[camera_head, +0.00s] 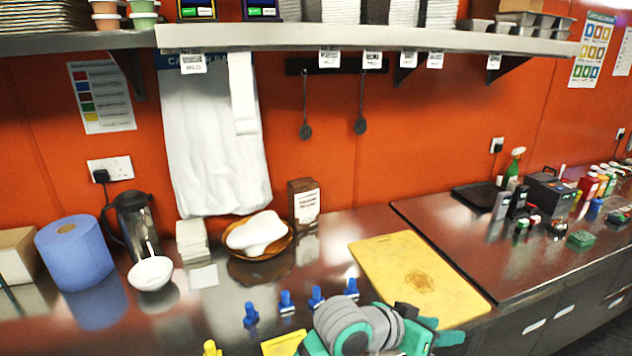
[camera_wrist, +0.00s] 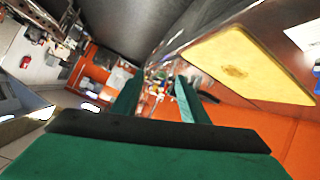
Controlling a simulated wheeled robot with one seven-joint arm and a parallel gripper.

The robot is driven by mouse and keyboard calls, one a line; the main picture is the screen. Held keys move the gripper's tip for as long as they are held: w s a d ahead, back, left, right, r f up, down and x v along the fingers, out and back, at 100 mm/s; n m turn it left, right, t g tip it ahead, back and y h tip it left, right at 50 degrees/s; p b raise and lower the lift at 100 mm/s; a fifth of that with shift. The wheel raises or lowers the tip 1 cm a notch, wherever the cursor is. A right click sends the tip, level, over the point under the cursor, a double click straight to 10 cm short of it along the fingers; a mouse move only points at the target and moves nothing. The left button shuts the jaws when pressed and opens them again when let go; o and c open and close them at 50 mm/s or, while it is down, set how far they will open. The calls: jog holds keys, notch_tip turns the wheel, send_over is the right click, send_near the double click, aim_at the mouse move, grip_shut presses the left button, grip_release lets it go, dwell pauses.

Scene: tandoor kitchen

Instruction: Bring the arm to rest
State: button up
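My arm and gripper show at the bottom centre of the head view, folded low in front of the counter. My gripper (camera_head: 440,330) is teal and black and points to the right, near the front edge of the yellow cutting board (camera_head: 415,275). In the wrist view the two green fingers of my gripper (camera_wrist: 158,92) stand apart with a clear gap between them. Nothing is held between them. The cutting board (camera_wrist: 245,65) also shows in the wrist view, to the right of the fingers and apart from them.
Several small blue items (camera_head: 286,301) stand on the counter left of my arm. Behind are a white bowl (camera_head: 151,273), a wooden bowl (camera_head: 262,251), a dark jug (camera_head: 132,222) and a blue roll (camera_head: 74,258). A metal shelf (camera_head: 360,38) runs above. Bottles crowd the far right.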

jog(key=s+a+f+n+t+y, duration=0.4)
jog(key=s+a+f+n+t, duration=0.25)
jog(key=f+n, duration=0.2)
jog(key=s+a+f+n+t+y, duration=0.45)
jog(key=a+f+n+t, duration=0.2)
jog(key=f, duration=0.25)
jog(key=s+a+f+m+g+y, duration=0.1)
jog(key=s+a+f+m, duration=0.1)
jog(key=s+a, duration=0.4)
jog(key=s+a+f+m+g+y, duration=0.1)
jog(key=s+a, duration=0.4)
jog(key=s, duration=1.2)
jog(key=shift+a+f+m+y, duration=0.4)
jog(key=shift+m+y, duration=0.15)
jog(key=shift+m, duration=0.65)
